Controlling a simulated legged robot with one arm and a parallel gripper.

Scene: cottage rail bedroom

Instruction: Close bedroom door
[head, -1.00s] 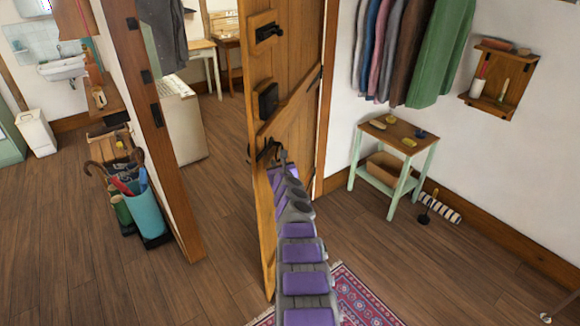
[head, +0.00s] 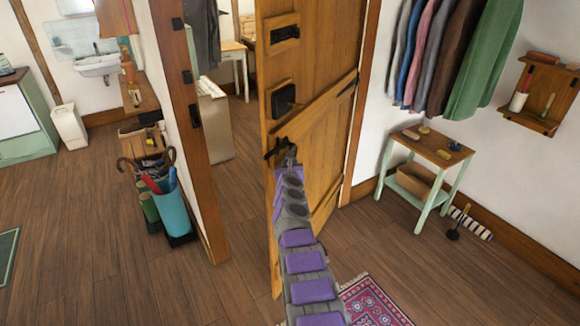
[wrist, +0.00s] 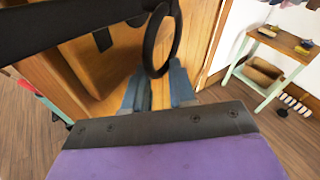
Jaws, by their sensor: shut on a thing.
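The wooden bedroom door (head: 325,95) stands ajar in the head view, hinged on its right side. Its free left edge is apart from the door post (head: 180,110). It carries black hardware, with a black handle (head: 277,148) low on the free edge. My gripper (head: 290,153) is at this handle at the end of my purple and grey arm. In the wrist view a black ring-shaped handle (wrist: 162,40) hangs in front of the wood, and my gripper's blue-grey fingers (wrist: 157,88) are at its lower part. The exact contact is partly hidden.
An umbrella stand (head: 172,210) stands left of the doorway by the post. A small green-legged table (head: 435,150) is at the right wall under hanging clothes (head: 440,50). A patterned rug (head: 375,300) lies at the bottom.

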